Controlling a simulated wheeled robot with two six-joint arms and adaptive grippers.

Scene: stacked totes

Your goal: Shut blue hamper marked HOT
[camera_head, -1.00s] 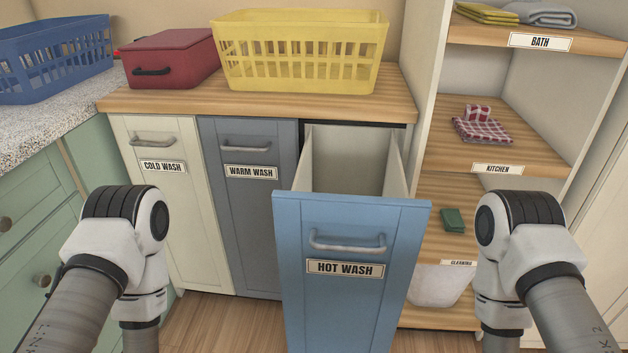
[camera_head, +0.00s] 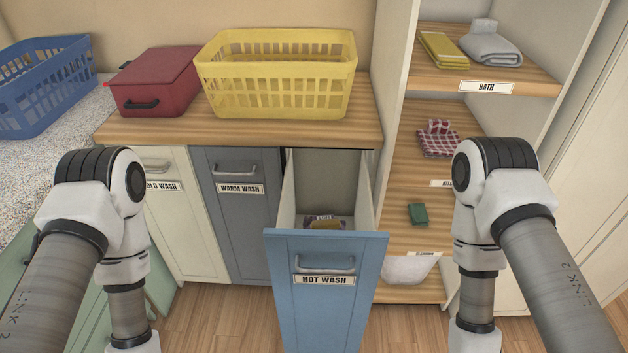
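The blue hamper front (camera_head: 322,317), labelled HOT WASH, stands pulled out from the cabinet below the wooden counter. It has a grey bar handle (camera_head: 324,264) above its label. Its open top shows pale inner walls and some small brown and purple items (camera_head: 322,223) inside. My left arm comes in at the left and my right arm at the right, both apart from the hamper. Both arms point downward and their grippers are outside the picture.
Left of it, the grey WARM WASH (camera_head: 235,225) and cream COLD WASH (camera_head: 192,235) fronts are flush. Open shelves (camera_head: 490,75) are at right. The wooden floor (camera_head: 220,320) in front shows free room.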

